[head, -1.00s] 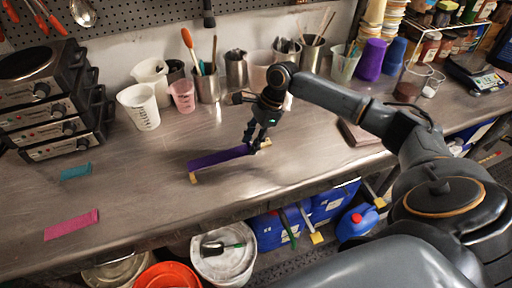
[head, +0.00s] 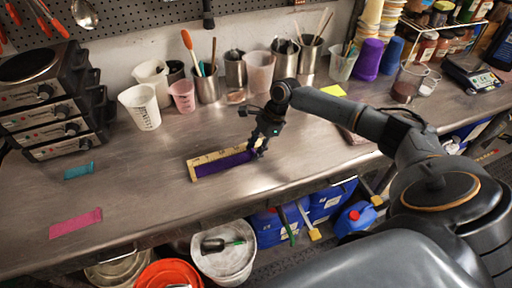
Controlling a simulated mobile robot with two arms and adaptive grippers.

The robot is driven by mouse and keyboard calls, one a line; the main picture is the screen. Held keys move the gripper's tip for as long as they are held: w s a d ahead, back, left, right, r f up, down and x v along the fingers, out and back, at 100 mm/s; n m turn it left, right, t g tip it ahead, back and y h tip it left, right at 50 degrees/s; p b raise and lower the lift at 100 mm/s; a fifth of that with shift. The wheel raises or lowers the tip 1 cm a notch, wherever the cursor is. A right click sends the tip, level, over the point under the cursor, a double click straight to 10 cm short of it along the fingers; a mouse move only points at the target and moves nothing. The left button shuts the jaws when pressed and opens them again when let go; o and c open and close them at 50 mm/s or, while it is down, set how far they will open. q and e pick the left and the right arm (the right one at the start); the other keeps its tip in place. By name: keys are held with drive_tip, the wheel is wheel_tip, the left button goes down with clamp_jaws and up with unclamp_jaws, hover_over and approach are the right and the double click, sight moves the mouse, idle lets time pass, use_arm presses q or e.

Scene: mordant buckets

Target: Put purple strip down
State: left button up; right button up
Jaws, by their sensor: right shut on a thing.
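The purple strip (head: 228,164) is in the head view at the middle of the metal bench. It lies along the near side of a pale wooden piece with dark marks (head: 207,159), overlapping part of it. My right gripper (head: 257,151) is shut on the strip's right end, with its fingers pointing down. The fingers hide that end, and I cannot tell whether the strip rests fully on the wood or is slightly raised. My left gripper is not in view.
A teal strip (head: 79,171) and a pink strip (head: 76,223) lie on the bench at left. Stacked hotplates (head: 52,110) stand behind them. Cups and beakers (head: 141,107) line the back. The bench between the strips is clear.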

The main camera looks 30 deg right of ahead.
drive_tip(key=shift+s+a+f, duration=0.15)
drive_tip(key=shift+s+f, duration=0.4)
drive_tip(key=shift+f, duration=0.35)
drive_tip(key=o, duration=0.7)
drive_tip(key=shift+o, duration=1)
drive_tip(key=shift+w+f, duration=0.2)
drive_tip(key=shift+w, duration=0.15)
drive_tip(key=shift+s, duration=0.15)
drive_tip(key=shift+w+d+r+b, duration=0.1)
drive_tip(key=shift+d+r+b, duration=0.05)
drive_tip(key=shift+r+b, duration=0.15)
drive_tip(key=shift+w+d+r+b, duration=0.1)
drive_tip(key=shift+d+r+b, duration=0.05)
drive_tip(key=shift+r, duration=0.25)
drive_tip(key=w+b+v, duration=0.1)
drive_tip(key=v, duration=1.1)
drive_tip(key=shift+s+r, duration=0.25)
